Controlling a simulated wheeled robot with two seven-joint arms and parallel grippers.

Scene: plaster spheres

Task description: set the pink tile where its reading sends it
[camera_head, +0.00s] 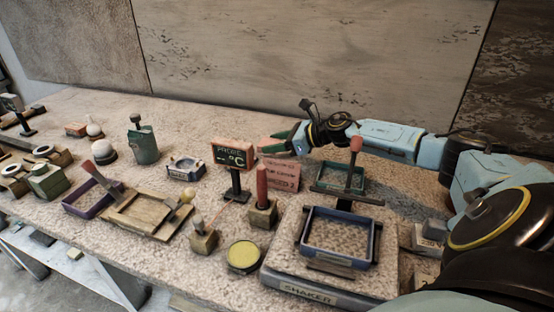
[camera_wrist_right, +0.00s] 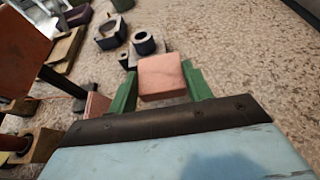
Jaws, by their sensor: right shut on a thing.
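The pink tile (camera_wrist_right: 162,76) is a small block with rounded corners, held between the green fingers of my right gripper (camera_wrist_right: 160,88) in the right wrist view. In the head view my right gripper (camera_head: 284,141) is above the far middle of the table, just behind the probe display, and the tile is mostly hidden there. The probe display (camera_head: 233,155) on a black stand shows "PROBE" and dashes before °C, with no number. A pink sign with small lettering (camera_head: 281,174) stands below the gripper; I cannot read its text. My left gripper is out of view.
A blue tray (camera_head: 308,231) sits on the shaker (camera_head: 318,290), with a green tray (camera_head: 325,183) behind it. A red-handled tool (camera_head: 262,187) stands upright nearby. A wooden tray (camera_head: 120,213), a purple tray (camera_head: 76,204) and a yellow-topped tin (camera_head: 243,255) stand left of the shaker.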

